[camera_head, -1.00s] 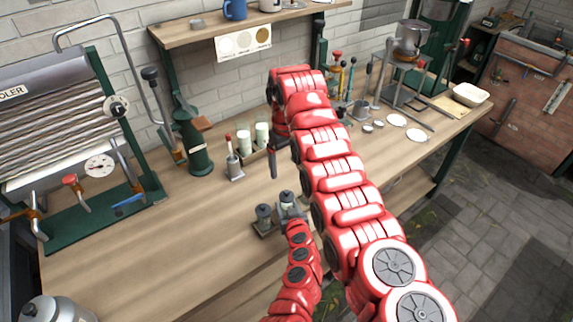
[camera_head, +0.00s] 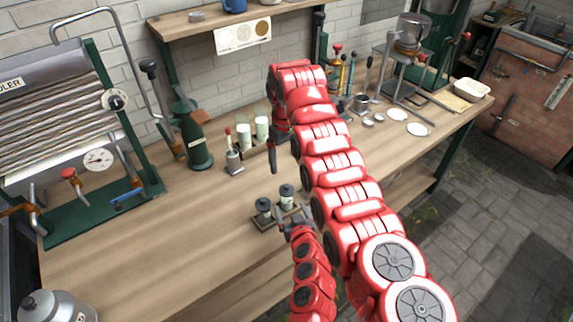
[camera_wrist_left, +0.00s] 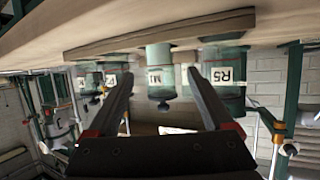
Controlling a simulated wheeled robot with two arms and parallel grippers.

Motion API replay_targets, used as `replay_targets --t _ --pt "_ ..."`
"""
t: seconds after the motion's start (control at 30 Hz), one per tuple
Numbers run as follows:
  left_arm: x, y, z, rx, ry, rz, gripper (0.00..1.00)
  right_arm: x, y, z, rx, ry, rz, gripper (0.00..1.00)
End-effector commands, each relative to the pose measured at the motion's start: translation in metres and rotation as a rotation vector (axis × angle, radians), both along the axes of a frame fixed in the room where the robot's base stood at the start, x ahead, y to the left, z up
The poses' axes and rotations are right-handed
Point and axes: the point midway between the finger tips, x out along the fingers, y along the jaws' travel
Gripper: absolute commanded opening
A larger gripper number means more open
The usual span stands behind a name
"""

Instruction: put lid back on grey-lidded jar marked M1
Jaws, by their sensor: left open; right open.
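The jar marked M1 (camera_wrist_left: 160,76) shows upside down between my fingers in the left wrist view, its label facing me. A dark grey lid with a knob (camera_wrist_left: 162,98) sits on it.
A dark-lidded jar marked R5 (camera_wrist_left: 226,76) stands beside M1 on the tray. Pale jars (camera_head: 244,137) and a small red-handled tool (camera_head: 233,160) stand behind. A green bottle-shaped object (camera_head: 193,140) is at the back left. The bench's left middle (camera_head: 150,235) is clear.

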Motion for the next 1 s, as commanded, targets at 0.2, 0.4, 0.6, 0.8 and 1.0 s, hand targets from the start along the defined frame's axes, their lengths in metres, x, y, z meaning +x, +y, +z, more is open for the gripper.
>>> replay_targets --t 0.2,0.4,0.6,0.8,1.0 --pt "-0.042 -0.012 0.015 -0.004 -0.001 -0.005 0.85 0.000 0.000 -0.011 0.000 0.000 0.000 0.92" --pt "-0.072 -0.019 0.029 -0.002 -0.002 -0.003 0.85 0.000 0.000 -0.018 0.000 0.000 0.000 0.92" --pt "-0.091 -0.023 0.039 -0.001 -0.002 -0.004 0.85 0.000 0.000 -0.021 0.000 0.000 0.000 0.92" --pt "-0.099 -0.023 0.042 0.000 0.000 -0.001 0.85 0.000 0.000 -0.021 0.000 0.000 0.000 0.92" --pt "-0.099 -0.023 0.042 0.000 0.000 -0.001 0.85 0.000 0.000 -0.021 0.000 0.000 0.000 0.92"
